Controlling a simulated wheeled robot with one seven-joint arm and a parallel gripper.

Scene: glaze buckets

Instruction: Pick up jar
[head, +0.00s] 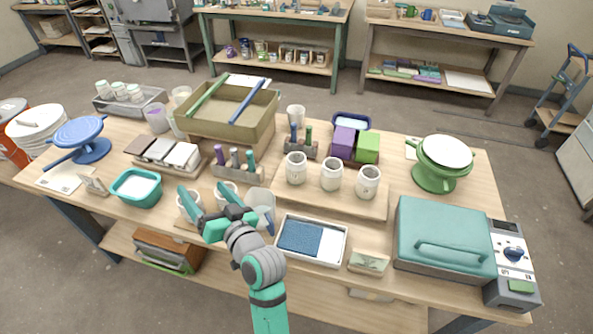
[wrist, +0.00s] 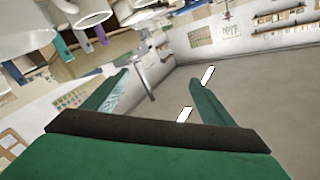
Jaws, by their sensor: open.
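Several white jars are in the head view. Three stand in a row on a low wooden board: left jar (head: 296,168), middle jar (head: 331,174), right jar (head: 368,183). Two more, a left white jar (head: 186,212) and another (head: 227,192), stand at the front near my gripper, partly hidden by it. Which one the task means cannot be told. My gripper (head: 206,190) is open, its teal fingers apart and above this front pair. In the tilted wrist view, nothing is between the fingers of my gripper (wrist: 160,88); pale vessels (wrist: 90,12) fill the top left.
A greyish cup (head: 262,200) stands just right of my gripper. A teal tub (head: 137,186), a tool holder (head: 238,174) and a white tray with a blue pad (head: 338,246) are around it. A large teal-lidded box (head: 445,232) fills the right front.

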